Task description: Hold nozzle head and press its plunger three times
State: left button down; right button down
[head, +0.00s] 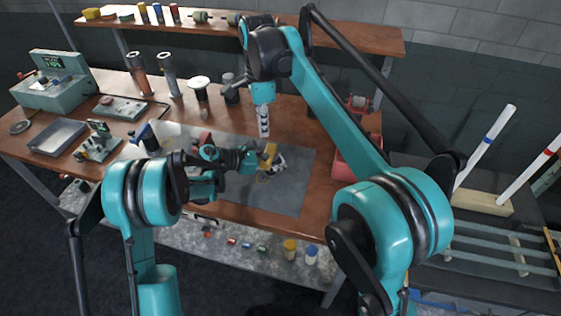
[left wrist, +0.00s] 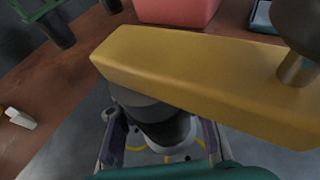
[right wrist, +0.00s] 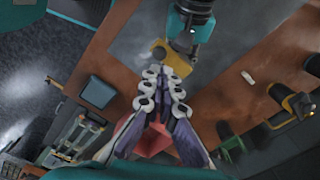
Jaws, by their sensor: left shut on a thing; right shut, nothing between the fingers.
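The nozzle head, a yellow block (head: 267,157), is held above the grey mat (head: 292,196) by my left gripper (head: 279,161). In the left wrist view the yellow block (left wrist: 190,75) fills the upper middle, with a brass stem (left wrist: 298,68) and dark rounded knob (left wrist: 302,24), seemingly the plunger, at its right end. My right gripper (head: 264,124) is shut and empty, pointing down above and behind the nozzle head. In the right wrist view the shut fingers (right wrist: 165,75) appear just below the yellow block (right wrist: 158,52); contact is not visible.
A red bin (head: 345,168) stands right of the mat. Metal cylinders (head: 167,73), a white-topped spool (head: 199,88), a tray (head: 57,137) and a teal instrument box (head: 52,90) stand on the left and back of the bench. A shelf (head: 330,34) runs behind.

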notch_tip(320, 180, up, 11)
dwell(0.4)
pick_arm(q)
jog(key=c, duration=0.9)
grip_release()
